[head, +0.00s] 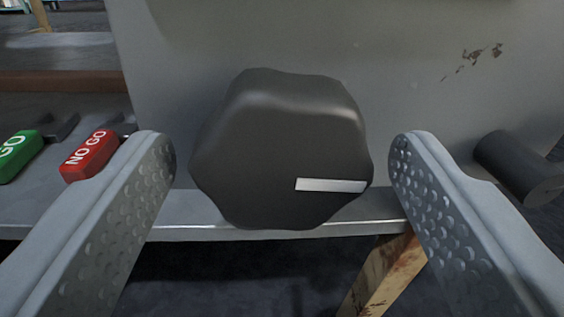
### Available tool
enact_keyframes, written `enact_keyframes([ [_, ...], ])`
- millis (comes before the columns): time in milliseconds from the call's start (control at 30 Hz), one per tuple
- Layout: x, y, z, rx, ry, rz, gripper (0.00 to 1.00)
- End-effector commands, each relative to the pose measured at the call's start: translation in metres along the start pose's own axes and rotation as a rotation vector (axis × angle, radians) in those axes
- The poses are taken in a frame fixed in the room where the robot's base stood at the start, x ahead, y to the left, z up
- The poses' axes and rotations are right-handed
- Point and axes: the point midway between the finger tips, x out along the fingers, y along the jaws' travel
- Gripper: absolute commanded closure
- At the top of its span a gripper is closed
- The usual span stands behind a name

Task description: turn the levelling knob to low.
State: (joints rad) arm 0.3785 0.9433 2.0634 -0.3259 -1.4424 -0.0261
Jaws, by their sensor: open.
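The levelling knob (275,130) is a large dark grey, lobed knob in the middle of the head view, in front of a grey panel. A white pointer bar (330,185) on its face lies nearly horizontal and reaches from near the lower middle to the right edge. My gripper (280,160) is open, with one dimpled finger on each side of the knob. A gap shows between each fingertip and the knob. No low or high marking is visible.
A green "GO" gauge (17,152) and a red "NO GO" gauge (88,156) lie on the surface at left. A dark cylinder (520,168) sticks out at right. The grey panel (420,60) has rusty scratches. A worn leg (385,275) stands below the ledge.

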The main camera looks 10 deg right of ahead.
Motion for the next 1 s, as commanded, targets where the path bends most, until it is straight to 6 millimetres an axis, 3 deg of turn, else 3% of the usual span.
enact_keyframes([
  [67, -0.0001, 0.0, 0.0, 0.0, 0.0, 0.0, 0.32],
  [200, -0.0001, 0.0, -0.0001, 0.0, 0.0, 0.0, 0.6],
  [300, -0.0002, 0.0001, -0.0002, 0.0, 0.0, 0.0, 0.75],
  [667, -0.0002, 0.0001, -0.0001, -0.059, 0.006, 0.001, 0.75],
  [1000, -0.0001, 0.0005, 0.0004, -0.306, 0.028, 0.003, 0.75],
])
